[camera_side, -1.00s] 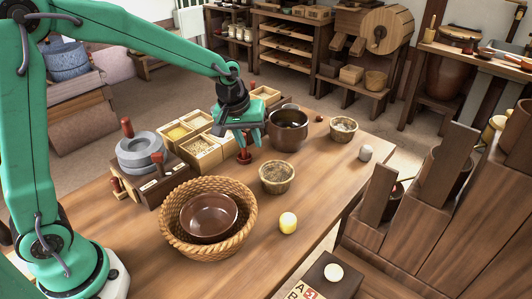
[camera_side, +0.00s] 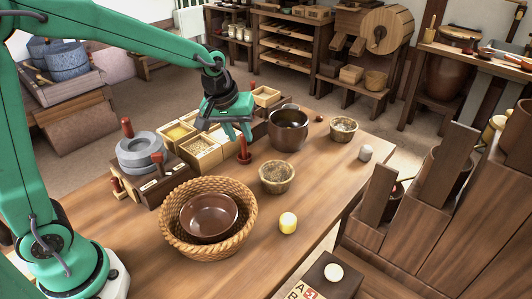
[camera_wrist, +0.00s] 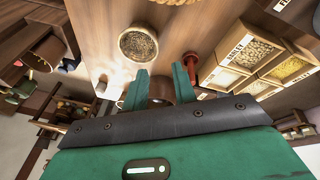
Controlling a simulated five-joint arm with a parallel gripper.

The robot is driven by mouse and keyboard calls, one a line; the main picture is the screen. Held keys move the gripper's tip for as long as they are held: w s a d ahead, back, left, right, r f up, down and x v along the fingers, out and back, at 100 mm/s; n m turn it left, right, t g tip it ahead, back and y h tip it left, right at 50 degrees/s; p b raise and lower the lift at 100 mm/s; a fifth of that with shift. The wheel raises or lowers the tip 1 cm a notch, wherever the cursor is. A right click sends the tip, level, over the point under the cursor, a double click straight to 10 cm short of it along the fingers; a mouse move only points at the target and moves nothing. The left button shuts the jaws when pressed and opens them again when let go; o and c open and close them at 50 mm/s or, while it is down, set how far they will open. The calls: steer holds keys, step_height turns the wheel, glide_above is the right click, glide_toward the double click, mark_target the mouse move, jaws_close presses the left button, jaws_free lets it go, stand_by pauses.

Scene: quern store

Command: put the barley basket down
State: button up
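A small round woven basket of brownish grain (camera_side: 276,177) stands upright on the table (camera_side: 335,165), right of the big wicker basket; it also shows in the wrist view (camera_wrist: 138,43). A second small basket of grain (camera_side: 343,129) stands farther back. I cannot tell from the pictures which one holds barley. My gripper (camera_side: 228,130) is above the table by the grain boxes, clear of both baskets. In the wrist view its two fingers (camera_wrist: 160,82) are apart, with nothing held between them; a brown pot shows beyond them.
A red-handled stamp-like piece (camera_side: 244,152) stands just below my gripper. A dark brown pot (camera_side: 287,130) is to its right, and grain boxes (camera_side: 200,150) to its left. The big wicker basket (camera_side: 175,238) holds a brown bowl (camera_side: 208,216).

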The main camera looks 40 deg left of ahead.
steer(key=s+a+r+m+t, duration=0.1)
steer(key=s+a+r+m, duration=0.1)
steer(key=s, duration=0.8)
steer(key=s+a+r+m+t, duration=0.1)
steer(key=s+r+m, duration=0.2)
steer(key=s, duration=0.8)
steer(key=shift+a+r+m, duration=0.35)
steer(key=shift+r+m, duration=0.05)
steer(key=shift+r, duration=0.55)
